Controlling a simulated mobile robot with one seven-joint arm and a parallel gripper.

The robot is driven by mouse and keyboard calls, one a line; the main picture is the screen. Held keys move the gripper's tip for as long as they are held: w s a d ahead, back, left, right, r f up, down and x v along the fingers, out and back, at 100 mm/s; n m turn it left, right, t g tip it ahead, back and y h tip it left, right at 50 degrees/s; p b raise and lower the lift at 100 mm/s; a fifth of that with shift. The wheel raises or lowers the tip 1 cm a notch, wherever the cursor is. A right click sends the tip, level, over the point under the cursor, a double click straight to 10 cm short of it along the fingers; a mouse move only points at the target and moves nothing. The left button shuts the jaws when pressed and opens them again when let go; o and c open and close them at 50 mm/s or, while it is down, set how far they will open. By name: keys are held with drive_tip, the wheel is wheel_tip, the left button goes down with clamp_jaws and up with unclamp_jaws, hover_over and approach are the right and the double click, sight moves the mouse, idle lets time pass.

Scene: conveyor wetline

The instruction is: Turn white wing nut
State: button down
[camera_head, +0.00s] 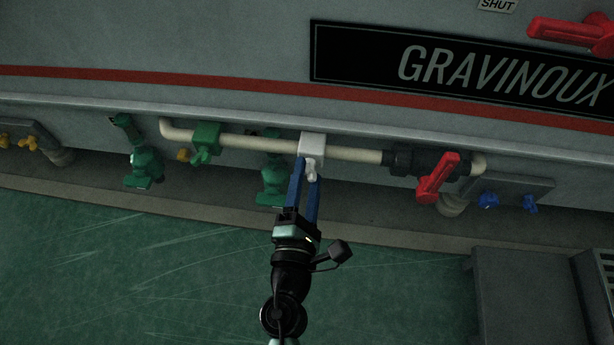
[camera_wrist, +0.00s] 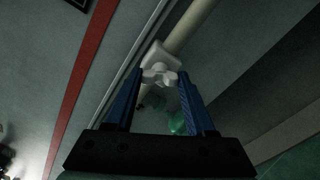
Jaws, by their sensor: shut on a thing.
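The white wing nut (camera_head: 310,170) sits on the front of a white valve block (camera_head: 312,144) on the cream pipe. In the wrist view the wing nut (camera_wrist: 160,76) shows between the tips of the blue fingers, in front of the white block (camera_wrist: 161,54). My gripper (camera_head: 309,172) reaches up to it from below, its two blue fingers on either side of the wing nut. It is shut on the wing nut. The fingertips partly cover the nut's sides in the head view.
Along the cream pipe (camera_head: 260,141) are a green valve (camera_head: 205,140) at left and a red lever (camera_head: 438,178) at right. Green fittings (camera_head: 144,166) hang below. Blue knobs (camera_head: 489,200) are farther right. A grey box (camera_head: 520,295) stands at lower right.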

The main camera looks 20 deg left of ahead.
idle(0.4)
drive_tip(key=shift+c, duration=1.2)
unclamp_jaws()
drive_tip(key=shift+s, duration=0.1)
drive_tip(key=p+v, duration=0.1)
drive_tip(key=v, duration=1.2)
